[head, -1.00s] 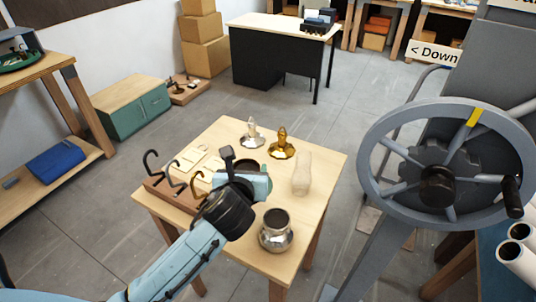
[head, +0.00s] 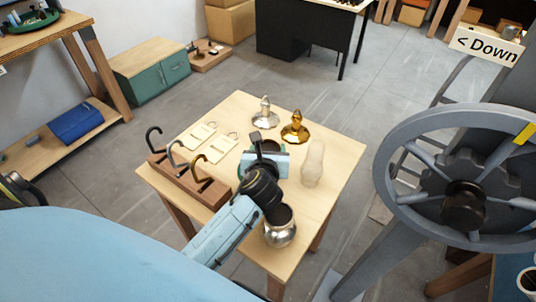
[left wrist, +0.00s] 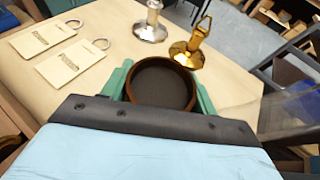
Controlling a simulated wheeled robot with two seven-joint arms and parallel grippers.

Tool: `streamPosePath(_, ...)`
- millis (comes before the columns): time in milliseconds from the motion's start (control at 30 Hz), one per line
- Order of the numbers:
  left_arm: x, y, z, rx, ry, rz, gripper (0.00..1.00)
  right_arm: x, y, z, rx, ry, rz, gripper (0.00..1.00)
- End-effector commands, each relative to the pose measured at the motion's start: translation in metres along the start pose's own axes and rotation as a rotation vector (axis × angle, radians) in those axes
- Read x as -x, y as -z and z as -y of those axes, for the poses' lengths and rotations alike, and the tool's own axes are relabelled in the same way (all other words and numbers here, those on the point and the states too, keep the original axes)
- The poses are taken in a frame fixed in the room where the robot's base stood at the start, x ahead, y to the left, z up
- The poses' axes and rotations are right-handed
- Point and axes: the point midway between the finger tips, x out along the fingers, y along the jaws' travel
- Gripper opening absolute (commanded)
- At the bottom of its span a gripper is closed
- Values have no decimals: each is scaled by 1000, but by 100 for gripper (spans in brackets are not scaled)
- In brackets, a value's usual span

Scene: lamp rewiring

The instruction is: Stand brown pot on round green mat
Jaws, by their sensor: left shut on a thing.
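The brown pot (left wrist: 162,85) is a round vessel with a brown rim and dark inside, upright between the green fingers of my left gripper in the left wrist view. My left gripper (head: 266,152) is shut on it, over the middle of the wooden table (head: 330,190) in the head view. My gripper and wrist hide most of the pot there, and I cannot tell whether its base touches the table. A round green thing (head: 34,24) bearing small items lies on the bench at top left; I cannot tell whether it is the mat. My right gripper is not in view.
Around the pot stand a silver lamp base (head: 263,110), a gold one (head: 295,128), a pale bulb-shaped piece (head: 313,163) and a silver jar (head: 280,228). A hook rack (head: 190,180) and two tags (head: 203,131) lie left. A large handwheel (head: 460,180) stands right.

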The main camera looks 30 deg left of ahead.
Motion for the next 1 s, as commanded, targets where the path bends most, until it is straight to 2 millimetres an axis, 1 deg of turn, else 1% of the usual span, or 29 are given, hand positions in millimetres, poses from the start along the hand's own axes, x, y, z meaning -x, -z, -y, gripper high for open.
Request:
streamPosePath(33, -4, 9, 1, 2, 1, -1, 22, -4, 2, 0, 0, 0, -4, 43)
streamPosePath(100, -6, 14, 0, 1, 1, 0, 22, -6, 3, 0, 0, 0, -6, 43)
streamPosePath(300, -5, 12, 0, 1, 2, 2, 22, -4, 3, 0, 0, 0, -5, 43)
streamPosePath(467, -7, 15, 1, 1, 2, 2, 22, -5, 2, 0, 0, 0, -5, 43)
streamPosePath(500, -7, 16, 0, 1, 2, 0, 63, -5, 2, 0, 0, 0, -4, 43)
streamPosePath(633, -6, 16, 0, 1, 1, 0, 80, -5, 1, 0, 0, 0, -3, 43)
streamPosePath(900, -6, 16, 0, 1, 1, 0, 81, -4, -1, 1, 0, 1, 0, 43)
streamPosePath(1000, -4, 12, 0, 1, 1, 0, 81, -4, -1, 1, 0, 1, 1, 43)
